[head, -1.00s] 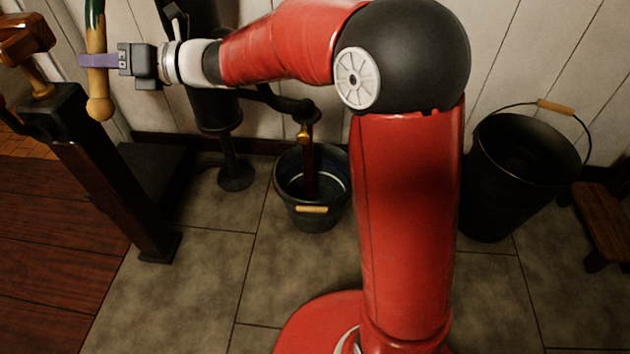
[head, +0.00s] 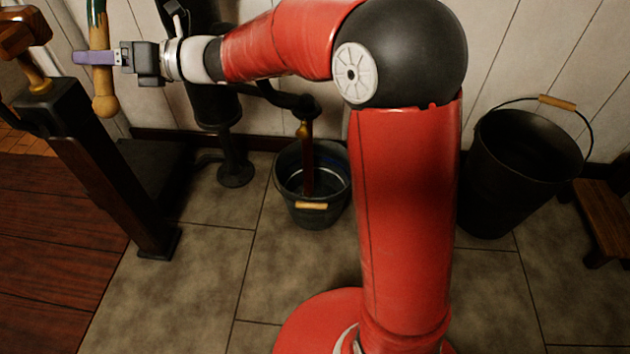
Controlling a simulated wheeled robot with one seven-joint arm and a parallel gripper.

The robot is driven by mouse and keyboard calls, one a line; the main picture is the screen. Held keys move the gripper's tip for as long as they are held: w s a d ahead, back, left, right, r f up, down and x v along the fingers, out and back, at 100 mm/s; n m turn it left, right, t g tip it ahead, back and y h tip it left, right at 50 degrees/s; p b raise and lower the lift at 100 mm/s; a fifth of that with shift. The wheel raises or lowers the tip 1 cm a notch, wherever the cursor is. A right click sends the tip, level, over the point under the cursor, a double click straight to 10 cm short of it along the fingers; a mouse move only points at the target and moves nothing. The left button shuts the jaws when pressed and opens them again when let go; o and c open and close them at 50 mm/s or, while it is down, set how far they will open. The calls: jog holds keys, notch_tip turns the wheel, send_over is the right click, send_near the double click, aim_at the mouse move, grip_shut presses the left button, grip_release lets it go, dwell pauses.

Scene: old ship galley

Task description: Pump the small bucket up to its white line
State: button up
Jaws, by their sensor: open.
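The small dark bucket (head: 313,215) stands on the tiles under the pump's spout, with a wooden grip on its front. A pale ring shows on its inner wall; I cannot read the water level against it. A dark reddish-brown vertical strip runs from the brass spout tip (head: 303,130) into the bucket. The black pump (head: 212,108) stands behind my arm. A wooden handle (head: 104,104) with a green upper part hangs upright at the upper left. My gripper (head: 90,57), with purple fingers, is open at this handle, one finger across its front; the other finger is hidden.
A larger black bucket (head: 490,190) stands at the right by the wall, beside a low wooden stool (head: 605,220). A dark post (head: 110,175) with a wooden and brass top leans at the left. The tiled floor in front of the small bucket is clear.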

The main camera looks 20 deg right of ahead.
jog(key=r+p+v, duration=0.1)
jog(key=v, duration=1)
jog(key=shift+f+p, duration=0.35)
jog(key=shift+f, duration=0.1)
jog(key=s+d+f+n+g+h+p, duration=0.1)
jog(key=s+d+n+g+h+p, duration=0.1)
jog(key=s+n+h, duration=0.4)
jog(key=s+d+f+n+g+h+p, duration=0.1)
jog(key=s+d+f+n+h+p, duration=0.15)
jog(key=s+n, duration=0.6)
jog(key=s+d+n+t+h+p, duration=0.1)
jog(key=s+d+n+h, duration=0.4)
jog(key=d, duration=0.4)
jog(key=s+d+n+t+h+p, duration=0.2)
jog(key=s+d+n+h, duration=0.3)
jog(key=d+n, duration=0.3)
jog(key=shift+d+r+t+p, duration=0.3)
jog(key=shift+d+r, duration=0.15)
jog(key=shift+d, duration=0.25)
